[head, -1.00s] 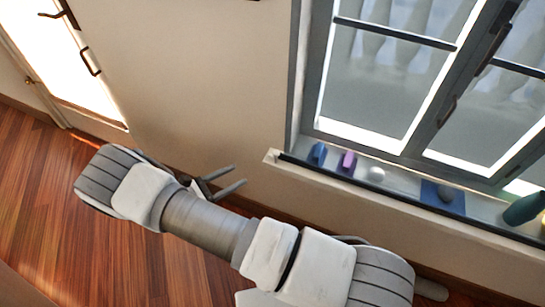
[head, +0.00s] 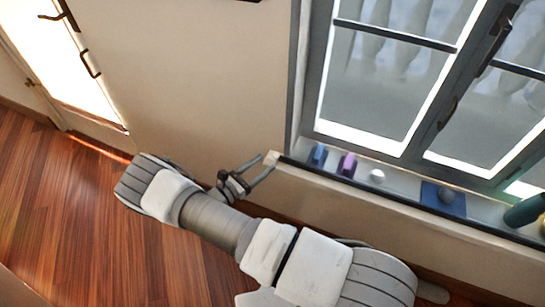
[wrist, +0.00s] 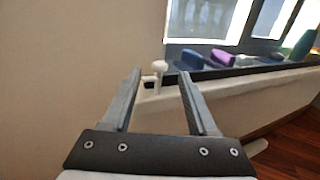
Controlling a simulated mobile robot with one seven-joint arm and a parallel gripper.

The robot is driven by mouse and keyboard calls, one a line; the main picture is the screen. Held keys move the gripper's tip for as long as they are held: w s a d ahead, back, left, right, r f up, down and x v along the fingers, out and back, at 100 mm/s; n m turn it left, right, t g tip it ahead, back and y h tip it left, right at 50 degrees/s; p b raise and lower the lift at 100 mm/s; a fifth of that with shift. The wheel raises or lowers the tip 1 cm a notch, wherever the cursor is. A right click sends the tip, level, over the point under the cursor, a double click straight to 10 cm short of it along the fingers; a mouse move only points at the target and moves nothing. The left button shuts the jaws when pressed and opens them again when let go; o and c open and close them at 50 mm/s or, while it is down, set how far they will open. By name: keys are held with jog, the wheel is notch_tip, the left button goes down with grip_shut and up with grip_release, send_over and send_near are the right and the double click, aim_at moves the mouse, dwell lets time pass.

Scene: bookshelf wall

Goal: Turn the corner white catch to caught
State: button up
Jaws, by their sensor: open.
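The white catch (wrist: 160,67) is a small pale piece with a rounded head and a short side part, at the left corner of the window sill. It shows between my fingertips in the wrist view. In the head view the catch (head: 271,157) is a tiny pale block at the sill's left end, and its turn cannot be read. My gripper (head: 266,164) is open and empty, with its fingers pointing at that corner. In the wrist view the fingers of my gripper (wrist: 160,75) stand to either side of the catch; contact cannot be told.
The sill (head: 400,180) holds a blue item (head: 318,154), a purple item (head: 347,164), a white ball (head: 377,175), a dark ball (head: 446,195) on a blue mat (head: 430,190) and a green bottle (head: 524,210). A dark rail edges the sill. The wall left of the corner is bare.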

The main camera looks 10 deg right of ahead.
aim_at(274, 157)
jog(key=x, duration=0.5)
grip_shut()
